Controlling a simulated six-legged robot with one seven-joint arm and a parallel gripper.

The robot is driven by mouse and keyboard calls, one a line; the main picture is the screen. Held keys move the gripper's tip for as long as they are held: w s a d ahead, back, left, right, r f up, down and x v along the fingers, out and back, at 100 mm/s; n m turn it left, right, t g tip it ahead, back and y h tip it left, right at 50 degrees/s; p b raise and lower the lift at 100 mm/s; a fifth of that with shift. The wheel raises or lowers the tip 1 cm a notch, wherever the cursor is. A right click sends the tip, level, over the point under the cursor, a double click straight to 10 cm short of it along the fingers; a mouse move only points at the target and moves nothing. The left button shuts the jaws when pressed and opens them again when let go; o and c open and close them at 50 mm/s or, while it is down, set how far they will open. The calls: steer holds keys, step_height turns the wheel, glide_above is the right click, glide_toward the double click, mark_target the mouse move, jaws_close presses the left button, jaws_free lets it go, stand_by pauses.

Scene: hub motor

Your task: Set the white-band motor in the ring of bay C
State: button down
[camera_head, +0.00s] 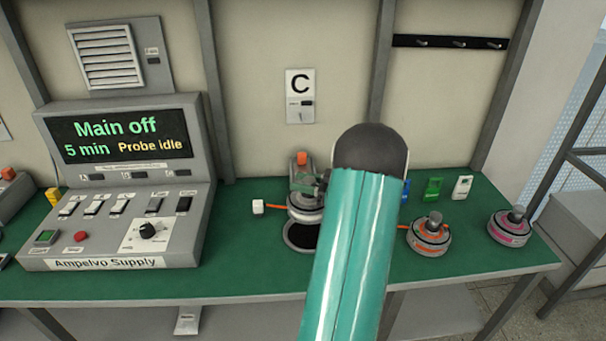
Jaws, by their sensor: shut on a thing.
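My gripper (308,184) shows in part left of my teal arm, below the C sign (300,95). It is shut on a grey motor (303,206), which looks roughly upright. A pale band seems to run around it, but it is small and partly hidden by my arm. An orange lead ending in a white plug (258,207) sticks out to its left. The ring (286,238) of bay C lies just below and nearer me, with its dark opening visible. The motor overlaps the ring's far edge in the picture; I cannot tell the height gap.
An orange-band motor (430,235) and a pink-band motor (510,228) stand on the green bench at right. Green (433,188) and white (463,187) tags stand behind them. The Ampelvo Supply console (110,232) fills the left; its screen (125,137) reads "Main off".

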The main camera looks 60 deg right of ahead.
mark_target(303, 199)
steer(key=shift+f, duration=3.05)
steer(key=shift+f, duration=0.2)
steer(key=shift+f, duration=0.6)
steer(key=shift+f, duration=0.5)
steer(key=shift+f, duration=0.6)
steer(key=c, duration=0.9)
jaws_free()
steer(key=shift+o, duration=0.4)
steer(key=shift+f, duration=0.1)
steer(key=shift+f, duration=0.1)
